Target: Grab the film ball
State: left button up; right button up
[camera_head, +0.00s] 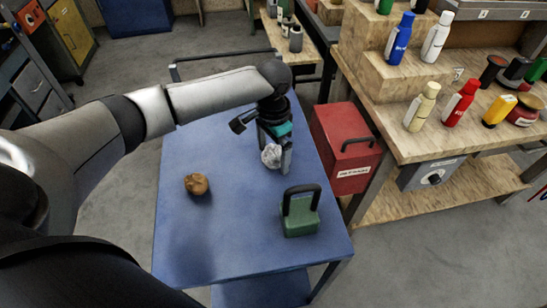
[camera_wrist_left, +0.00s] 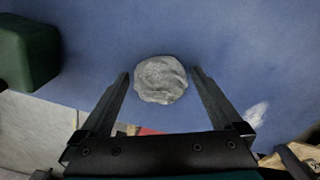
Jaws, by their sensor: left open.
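The film ball (camera_head: 271,156) is a crumpled silvery-grey lump on the blue table (camera_head: 225,235), toward its far right. In the left wrist view the film ball (camera_wrist_left: 161,79) lies between and just ahead of the two fingertips. My left gripper (camera_head: 276,160) is right at the ball, pointing down, with its fingers apart. The wrist view shows the open fingers of this gripper (camera_wrist_left: 160,82) on either side of the ball, with small gaps visible. The ball is partly hidden by a finger in the head view. My right gripper is not in view.
A brown lump (camera_head: 196,184) lies on the table's left half. A green block with a dark handle (camera_head: 300,212) stands at the right front and also shows in the wrist view (camera_wrist_left: 28,55). A red box (camera_head: 345,145) and a bottle-laden wooden bench (camera_head: 440,130) are right of the table.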

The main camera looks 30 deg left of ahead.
pick_arm(q)
jog(key=shift+f, duration=0.45)
jog(key=shift+c, duration=0.2)
jog(key=c, duration=1.3)
jog(key=shift+r, duration=0.1)
